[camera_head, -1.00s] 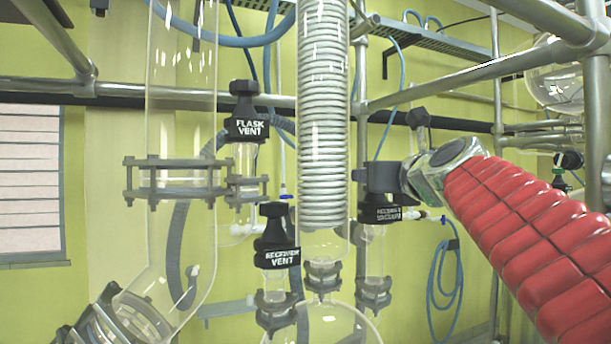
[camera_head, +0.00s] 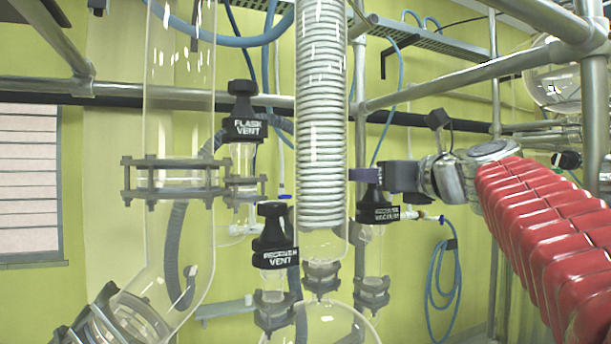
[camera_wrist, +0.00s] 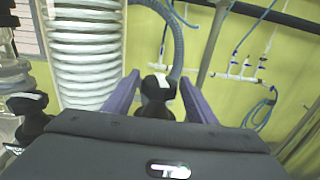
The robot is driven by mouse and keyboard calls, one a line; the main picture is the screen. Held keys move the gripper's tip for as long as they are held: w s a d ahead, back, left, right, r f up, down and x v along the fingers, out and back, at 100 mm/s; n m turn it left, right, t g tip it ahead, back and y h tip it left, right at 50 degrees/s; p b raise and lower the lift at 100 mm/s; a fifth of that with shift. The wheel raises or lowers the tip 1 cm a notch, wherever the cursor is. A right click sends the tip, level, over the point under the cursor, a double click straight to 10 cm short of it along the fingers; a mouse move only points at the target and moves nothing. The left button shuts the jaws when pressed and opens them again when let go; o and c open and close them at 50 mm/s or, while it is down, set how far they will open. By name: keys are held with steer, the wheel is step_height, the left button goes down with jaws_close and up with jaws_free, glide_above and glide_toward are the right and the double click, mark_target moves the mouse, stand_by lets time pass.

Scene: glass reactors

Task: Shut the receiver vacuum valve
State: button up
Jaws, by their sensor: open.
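The receiver vacuum valve (camera_head: 379,213) is a black valve with a white label on a glass stub, right of the coiled glass column in the head view. My gripper (camera_head: 366,176) is at the height of the valve's top, with a purple finger crossing in front of it and hiding part of the knob. In the wrist view, my open gripper (camera_wrist: 159,77) has its two purple fingers on either side of a black knob (camera_wrist: 157,92), apparently this valve's handle. Gaps show between knob and fingers. The knob's lower part is hidden behind the gripper body.
The coiled column (camera_head: 322,110) stands close left of the gripper. The receiver vent valve (camera_head: 275,240) and flask vent valve (camera_head: 244,118) are farther left. A vertical metal pole (camera_head: 360,100) and rails frame the area. A blue hose (camera_head: 440,275) hangs at the right.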

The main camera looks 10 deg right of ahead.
steer(key=shift+n+g+y, duration=0.75)
steer(key=shift+n+y, duration=0.5)
steer(key=shift+y, duration=0.55)
steer(key=shift+n+g+y, duration=0.75)
steer(key=shift+n+y, duration=0.5)
steer(key=shift+y, duration=0.55)
steer(key=shift+n+g+y, duration=0.3)
steer(key=shift+c, duration=0.4)
steer(key=c, duration=0.7)
steer(key=shift+r, duration=0.1)
steer(key=shift+c, duration=0.4)
steer(key=shift+a, duration=0.1)
steer(key=shift+m+t+h, duration=1.4)
steer(key=shift+m+h, duration=0.4)
steer(key=shift+h, duration=0.6)
steer(key=shift+f+m+t+h, duration=0.1)
steer(key=shift+m+t+h, duration=0.1)
steer(key=shift+m+h, duration=1)
steer(key=shift+f+m+t+h, duration=0.15)
steer(key=shift+m+h, duration=0.55)
steer(key=shift+h, duration=1)
